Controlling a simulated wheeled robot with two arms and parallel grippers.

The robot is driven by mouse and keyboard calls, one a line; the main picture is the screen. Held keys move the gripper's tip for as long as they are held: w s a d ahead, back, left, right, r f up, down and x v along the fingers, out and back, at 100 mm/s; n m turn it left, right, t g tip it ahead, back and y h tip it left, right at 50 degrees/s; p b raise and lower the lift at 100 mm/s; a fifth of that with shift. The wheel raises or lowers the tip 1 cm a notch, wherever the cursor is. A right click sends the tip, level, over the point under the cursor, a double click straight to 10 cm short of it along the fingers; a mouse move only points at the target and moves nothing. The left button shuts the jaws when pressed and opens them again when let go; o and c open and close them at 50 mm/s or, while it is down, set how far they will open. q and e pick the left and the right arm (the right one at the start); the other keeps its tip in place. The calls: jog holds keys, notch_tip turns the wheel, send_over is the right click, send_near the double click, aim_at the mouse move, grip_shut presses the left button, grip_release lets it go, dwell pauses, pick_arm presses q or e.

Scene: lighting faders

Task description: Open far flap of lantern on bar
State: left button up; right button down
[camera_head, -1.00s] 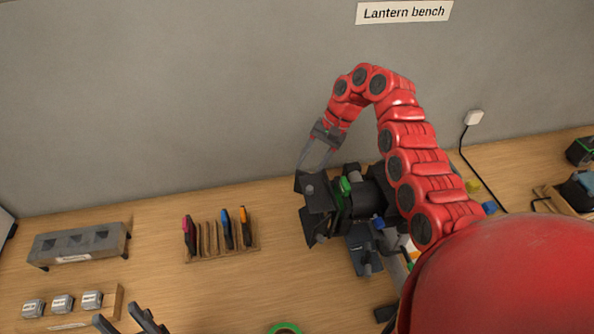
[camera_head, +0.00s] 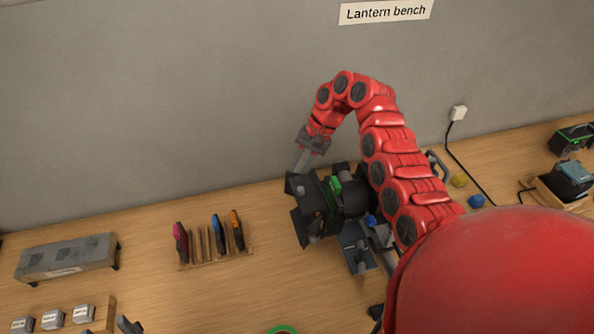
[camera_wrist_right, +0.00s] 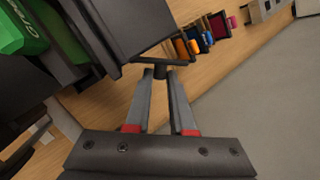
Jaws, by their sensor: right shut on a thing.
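The black lantern (camera_head: 353,200) is on its bar at the bench's middle, with a green patch (camera_head: 335,187) on its body. Its far flap (camera_head: 299,184) is a dark plate at the front end, angled outward on the wall side. My right gripper (camera_head: 301,161) reaches down to this flap from above. In the right wrist view, its fingertips (camera_wrist_right: 161,75) are shut on a small dark knob (camera_wrist_right: 160,68) beside the flap plate (camera_wrist_right: 135,25). The green patch shows at the upper left there.
A wooden rack with coloured tools (camera_head: 215,257) stands left of the lantern. A grey block (camera_head: 68,258) and small labelled blocks lie farther left. A green ring (camera_head: 283,330) is at the bottom edge. The wall is close behind. My red right arm hides part of the lantern.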

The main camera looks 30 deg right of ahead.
aim_at(290, 179)
jog(key=shift+a, duration=0.1)
jog(key=n, duration=0.1)
jog(key=a+n+g+b, duration=0.1)
jog(key=shift+s+n, duration=0.1)
jog(key=shift+n, duration=0.3)
jog(key=shift+s+a+n+g+h+b, duration=0.1)
jog(key=shift+a+n+g+h+b, duration=0.2)
jog(key=shift+n, duration=0.6)
jog(key=n, duration=0.1)
jog(key=n+g+b, duration=0.1)
jog(key=n+b, duration=0.1)
jog(key=shift+s+a+h, duration=0.3)
jog(key=shift+a, duration=0.05)
jog(key=shift+s+a+n+g+h+b, duration=0.2)
jog(key=shift+s+n+g+h+b, duration=0.15)
jog(key=shift+n, duration=0.45)
jog(key=c, duration=0.8)
grip_release()
jog(key=shift+o, duration=0.2)
jog(key=shift+w+r, duration=0.1)
